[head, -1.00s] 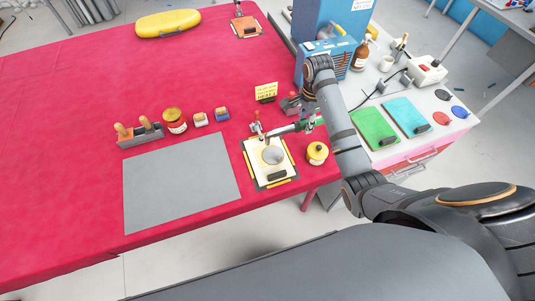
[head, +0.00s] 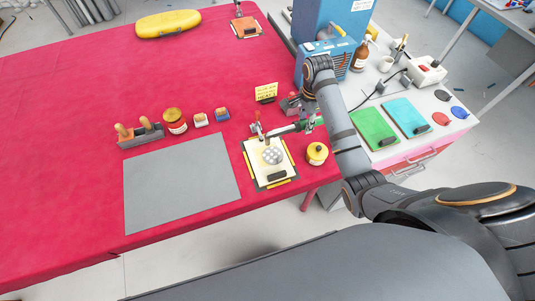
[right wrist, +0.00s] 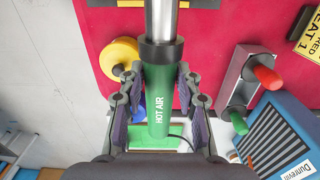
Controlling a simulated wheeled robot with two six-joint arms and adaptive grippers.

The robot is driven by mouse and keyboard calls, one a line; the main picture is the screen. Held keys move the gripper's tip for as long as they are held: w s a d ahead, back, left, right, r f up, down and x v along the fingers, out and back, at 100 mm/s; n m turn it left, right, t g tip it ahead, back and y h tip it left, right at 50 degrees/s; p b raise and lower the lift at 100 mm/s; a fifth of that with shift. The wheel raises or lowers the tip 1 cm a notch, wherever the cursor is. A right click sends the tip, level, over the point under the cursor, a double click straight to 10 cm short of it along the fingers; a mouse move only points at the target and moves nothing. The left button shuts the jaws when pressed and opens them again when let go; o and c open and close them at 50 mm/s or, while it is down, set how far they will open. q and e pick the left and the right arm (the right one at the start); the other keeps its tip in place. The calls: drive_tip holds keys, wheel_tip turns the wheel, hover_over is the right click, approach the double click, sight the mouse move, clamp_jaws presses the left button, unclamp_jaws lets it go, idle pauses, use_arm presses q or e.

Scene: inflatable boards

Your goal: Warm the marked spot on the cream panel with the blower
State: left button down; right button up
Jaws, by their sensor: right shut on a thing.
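The cream panel (head: 251,160) lies on the red table near its front right edge, in a dark and yellow frame. A round grey spot (head: 272,156) on it shows pale dots. My right gripper (right wrist: 161,82) is shut on the green blower (right wrist: 160,112), lettered "HOT AIR". In the head view, the blower's metal nozzle (head: 282,131) points left, with its end above the panel's far part, beside a small red-topped upright piece. The gripper is partly hidden behind my arm there. My left gripper is not in view.
A holder (head: 291,104) and a yellow card (head: 266,92) stand behind the nozzle. A grey mat (head: 180,182) lies bare to the left. A side bench with a blue machine (head: 330,58) is at the right.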

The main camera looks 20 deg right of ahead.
wheel_tip(320, 180, up, 10)
drive_tip(key=p, duration=1.1)
drive_tip(key=shift+p, duration=0.3)
drive_tip(key=shift+r+b, duration=0.6)
drive_tip(key=shift+r, duration=0.3)
